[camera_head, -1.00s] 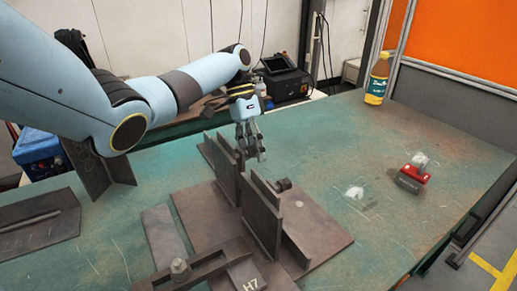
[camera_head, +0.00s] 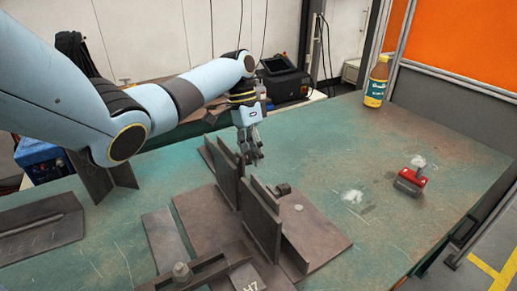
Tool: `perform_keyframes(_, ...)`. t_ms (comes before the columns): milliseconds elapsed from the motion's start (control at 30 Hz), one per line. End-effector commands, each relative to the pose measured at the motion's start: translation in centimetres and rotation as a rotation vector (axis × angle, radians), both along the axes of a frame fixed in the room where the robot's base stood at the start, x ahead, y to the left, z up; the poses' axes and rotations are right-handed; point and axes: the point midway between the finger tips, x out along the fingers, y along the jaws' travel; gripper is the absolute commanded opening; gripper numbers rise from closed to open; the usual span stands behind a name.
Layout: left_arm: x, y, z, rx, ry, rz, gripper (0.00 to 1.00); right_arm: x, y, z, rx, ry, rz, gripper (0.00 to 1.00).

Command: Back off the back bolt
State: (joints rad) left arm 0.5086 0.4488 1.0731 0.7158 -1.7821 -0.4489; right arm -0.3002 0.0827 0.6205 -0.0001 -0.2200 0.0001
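My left gripper (camera_head: 253,160) hangs pointing down above the far side of the steel fixture (camera_head: 205,212), behind its upright plates (camera_head: 262,222). Its fingers look slightly apart, with nothing seen between them. A small dark bolt-like part (camera_head: 283,189) sits on the fixture's base plate, right of the upright plates. The gripper is above and left of it, apart from it. A second bolt (camera_head: 181,270) stands on the clamp bar (camera_head: 205,266) at the front. My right gripper is not in view.
A red-and-dark block (camera_head: 410,182) and a yellow-capped bottle (camera_head: 376,82) stand on the green table's right side. The table right of the fixture is mostly clear.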

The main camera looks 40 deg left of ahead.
Motion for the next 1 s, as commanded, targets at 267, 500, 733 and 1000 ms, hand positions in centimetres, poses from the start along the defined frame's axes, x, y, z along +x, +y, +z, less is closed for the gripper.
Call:
perform_keyframes(267, 0.0, 0.0, 0.3, 0.081, -0.025, 0.000, 0.15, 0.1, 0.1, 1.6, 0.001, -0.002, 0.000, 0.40)
perform_keyframes(500, 0.0, 0.0, 0.3, 0.154, -0.047, -0.001, 0.15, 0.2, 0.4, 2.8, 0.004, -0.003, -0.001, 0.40)
perform_keyframes(733, 0.0, 0.0, 0.3, 0.237, -0.070, -0.001, 0.15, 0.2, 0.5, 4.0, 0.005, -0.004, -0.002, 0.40)
perform_keyframes(1000, 0.0, 0.0, 0.3, 0.347, -0.103, 0.000, 0.15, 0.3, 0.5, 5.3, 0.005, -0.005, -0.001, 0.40)
